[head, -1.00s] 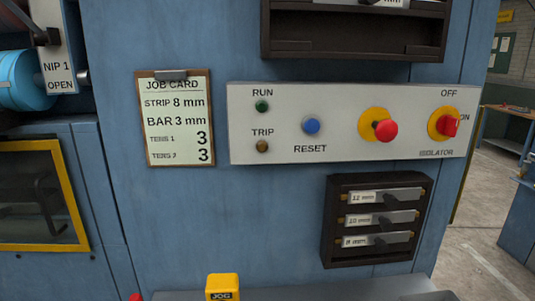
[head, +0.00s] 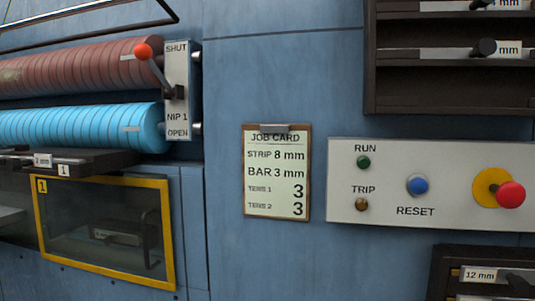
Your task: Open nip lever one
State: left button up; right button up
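Nip lever one (head: 155,70) is a dark lever with a red ball knob, on a pale plate (head: 177,118) marked SHUT at the top, NIP 1 and OPEN at the bottom. The lever tilts up and left, with the knob near the SHUT end. Left of the plate are a dark red ribbed roller (head: 80,67) and, below it, a bright blue ribbed roller (head: 80,127). Whether the rollers touch is hard to tell. Neither of my grippers shows in the head view.
A yellow-framed window guard (head: 172,235) marked 1 is below the rollers, under a dark ledge (head: 100,162). A job card (head: 276,172) hangs right of the lever. A control panel (head: 385,218) and dark racks (head: 372,65) are further right. The blue wall between is bare.

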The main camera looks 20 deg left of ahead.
aim_at(143, 52)
jog(key=u, duration=1.25)
